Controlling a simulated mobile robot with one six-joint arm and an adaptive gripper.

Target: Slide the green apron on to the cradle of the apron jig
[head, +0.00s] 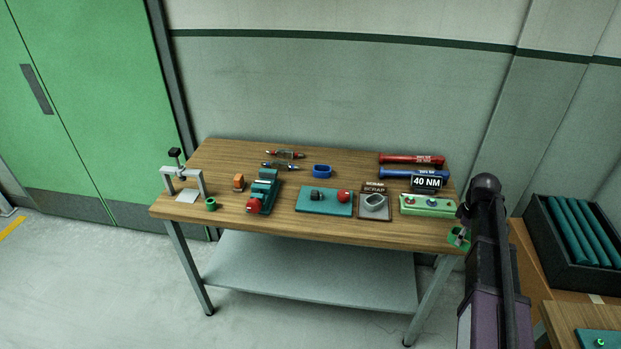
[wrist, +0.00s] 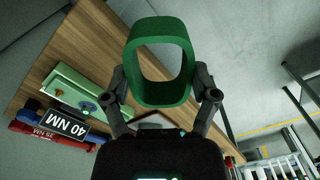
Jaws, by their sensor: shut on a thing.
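My gripper (wrist: 165,100) is shut on the green apron (wrist: 182,92), a hollow band with rounded corners, held out between the two fingers. In the head view my gripper (head: 459,237) is at the table's front right corner, with a small part of the green apron (head: 453,246) showing. I cannot tell for sure which fixture is the apron jig. A teal plate (head: 304,203) with a dark block and a red knob lies mid-table. Another teal plate (head: 580,338) with a green light is cut off at the lower right. The apron is apart from both plates.
The wooden table (head: 270,228) also carries a grey clamp frame (head: 202,183), a teal vise (head: 268,186), a blue band (head: 322,171), a scrap tray (head: 366,215) with a grey band, a green 40 NM box (head: 428,209) and red and blue tools. A black crate (head: 570,279) stands right.

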